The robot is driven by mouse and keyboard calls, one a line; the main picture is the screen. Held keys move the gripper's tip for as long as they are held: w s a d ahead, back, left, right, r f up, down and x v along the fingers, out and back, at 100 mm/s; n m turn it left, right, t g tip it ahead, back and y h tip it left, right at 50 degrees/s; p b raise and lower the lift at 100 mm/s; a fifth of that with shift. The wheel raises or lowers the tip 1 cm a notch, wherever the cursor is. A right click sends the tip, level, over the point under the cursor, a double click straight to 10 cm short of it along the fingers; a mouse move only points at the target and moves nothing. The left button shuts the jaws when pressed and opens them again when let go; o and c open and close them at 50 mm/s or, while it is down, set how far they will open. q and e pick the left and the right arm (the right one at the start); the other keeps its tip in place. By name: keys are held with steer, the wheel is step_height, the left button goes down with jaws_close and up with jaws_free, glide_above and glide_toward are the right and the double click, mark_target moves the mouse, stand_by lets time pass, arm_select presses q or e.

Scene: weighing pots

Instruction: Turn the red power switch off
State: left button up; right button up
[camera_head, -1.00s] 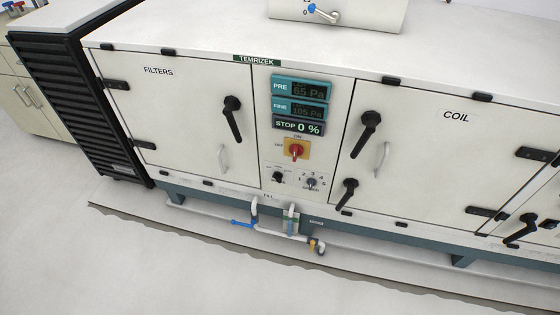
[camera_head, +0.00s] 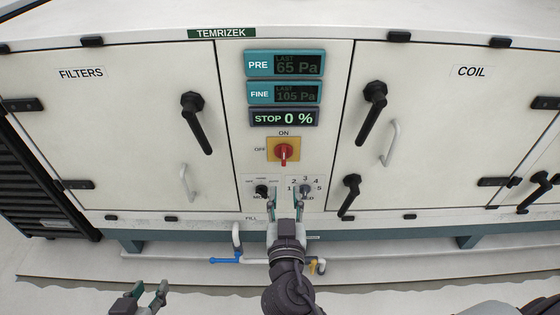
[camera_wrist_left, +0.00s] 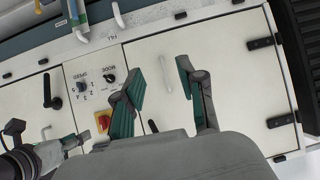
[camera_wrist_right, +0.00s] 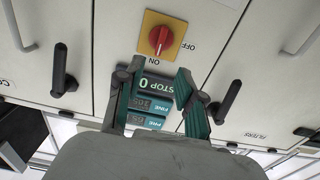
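The red power switch (camera_head: 283,153) sits on a yellow plate (camera_head: 272,142) on the centre panel, with ON above and OFF at its left. Its handle stands vertical, in line with ON. In the right wrist view the switch (camera_wrist_right: 160,38) lies beyond the fingertips. My right gripper (camera_head: 287,192) is open and empty in front of the panel, below the switch and apart from it. My left gripper (camera_head: 142,290) is open and empty, low at the left. The left wrist view shows part of the switch (camera_wrist_left: 103,121) beside a finger.
Displays (camera_head: 284,92) sit above the switch, the lowest reading STOP 0 %. The black mode knob (camera_head: 262,191) and speed knob (camera_head: 305,190) sit below it. Black door handles (camera_head: 196,122) (camera_head: 371,112) flank the panel. Pipes with a blue valve (camera_head: 226,260) run along the base.

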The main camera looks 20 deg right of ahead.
mark_target(284, 158)
steer(key=x, duration=1)
steer(key=shift+w+p, duration=0.1)
steer(key=shift+p, duration=0.3)
steer(key=shift+x, duration=0.8)
arm_select(q)
steer(key=s+f+g, duration=0.1)
steer(key=s, duration=0.1)
steer(key=s+a+f+g, duration=0.1)
steer(key=f, duration=0.1)
steer(key=shift+s+a+g+y, duration=0.2)
steer(key=shift+s+g+y, duration=0.15)
steer(key=shift+g+y, duration=0.05)
arm_select(e)
steer(key=shift+f, duration=0.1)
jaws_close()
